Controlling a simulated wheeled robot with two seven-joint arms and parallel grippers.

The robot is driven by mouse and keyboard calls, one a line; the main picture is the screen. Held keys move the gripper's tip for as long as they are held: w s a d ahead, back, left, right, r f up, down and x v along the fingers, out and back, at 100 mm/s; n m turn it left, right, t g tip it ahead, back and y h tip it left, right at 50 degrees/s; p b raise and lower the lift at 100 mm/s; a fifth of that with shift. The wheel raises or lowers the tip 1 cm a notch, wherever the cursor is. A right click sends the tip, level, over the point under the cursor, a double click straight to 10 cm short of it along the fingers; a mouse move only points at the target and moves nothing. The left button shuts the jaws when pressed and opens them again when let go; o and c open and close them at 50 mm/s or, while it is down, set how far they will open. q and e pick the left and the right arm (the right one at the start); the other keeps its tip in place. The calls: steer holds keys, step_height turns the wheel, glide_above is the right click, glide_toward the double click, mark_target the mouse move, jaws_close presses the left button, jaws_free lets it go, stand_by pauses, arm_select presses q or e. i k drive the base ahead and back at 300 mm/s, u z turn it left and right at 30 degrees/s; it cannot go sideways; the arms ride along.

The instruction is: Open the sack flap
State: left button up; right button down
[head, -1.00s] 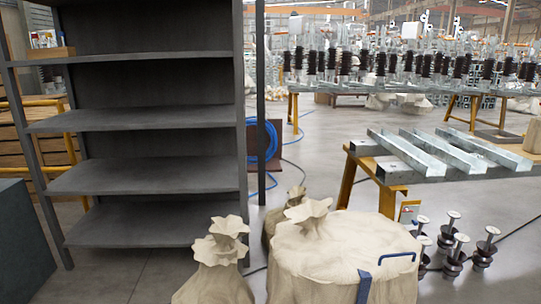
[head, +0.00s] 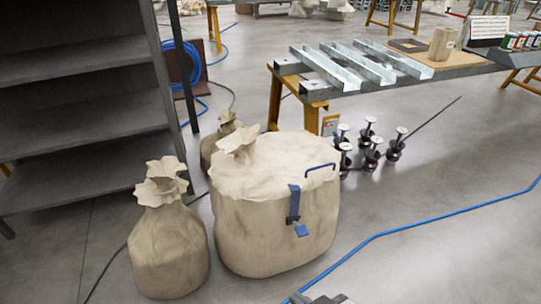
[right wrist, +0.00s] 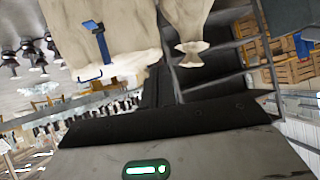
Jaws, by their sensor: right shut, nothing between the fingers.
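The large beige sack (head: 275,235) stands on the floor in the middle of the head view. Its flap (head: 275,170) lies closed over the top, with a blue handle (head: 321,169) near its right edge. A blue strap (head: 293,203) hangs from the flap down the front to a buckle. The right wrist view shows the sack (right wrist: 125,30) upside down, with the strap (right wrist: 102,45) and handle (right wrist: 89,77). My right gripper (head: 325,299) just enters at the bottom edge of the head view, apart from the sack, shut and empty. My left gripper is out of view.
A tied sack (head: 168,245) stands close on the left and a smaller one (head: 225,135) behind. Dark shelves (head: 85,110) rise at left. Several insulators (head: 371,155) stand right of the sack near a metal-topped table (head: 345,85). A blue hose (head: 440,220) crosses the open floor at right.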

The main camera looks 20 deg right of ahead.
mark_target(272, 165)
steer(key=k, duration=0.5)
steer(key=z, duration=1.1)
steer(key=i, duration=1.45)
steer(key=u, duration=0.65)
